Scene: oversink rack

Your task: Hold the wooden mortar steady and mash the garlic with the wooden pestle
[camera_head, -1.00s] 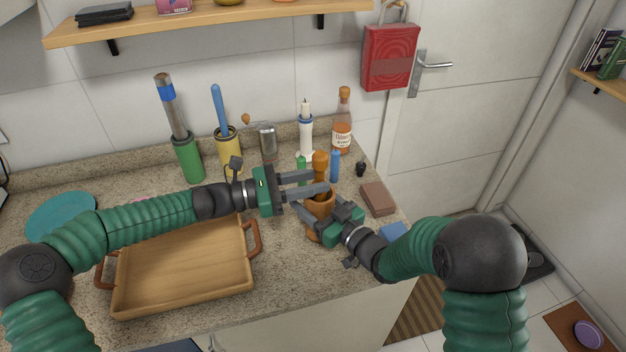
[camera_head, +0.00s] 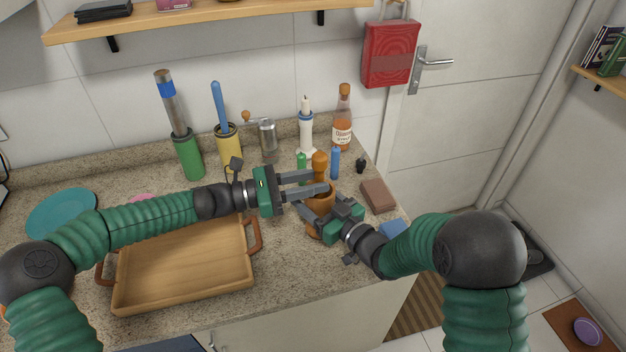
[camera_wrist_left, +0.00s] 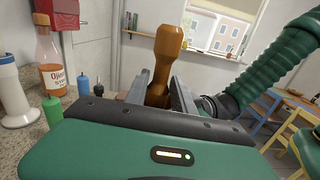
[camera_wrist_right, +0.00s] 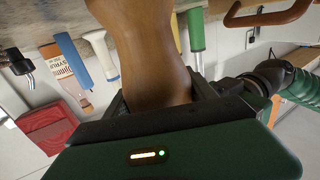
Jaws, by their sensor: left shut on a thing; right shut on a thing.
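The wooden mortar (camera_head: 318,201) stands on the speckled counter near its right end. My right gripper (camera_head: 312,208) is shut on the mortar from the right; the mortar's brown wall (camera_wrist_right: 150,60) fills the middle of the right wrist view. The wooden pestle (camera_head: 320,165) rises out of the mortar, its round knob on top. My left gripper (camera_head: 326,182) comes in from the left just above the mortar and is shut on the pestle, whose handle (camera_wrist_left: 165,55) shows between its fingers in the left wrist view. The mortar's inside and any garlic are hidden.
A wooden tray (camera_head: 180,275) lies to the left on the counter. A bottle (camera_head: 342,120), a white and blue holder (camera_head: 306,135) and small green and blue items stand behind the mortar. A brown block (camera_head: 379,195) and blue block (camera_head: 393,229) lie to its right.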

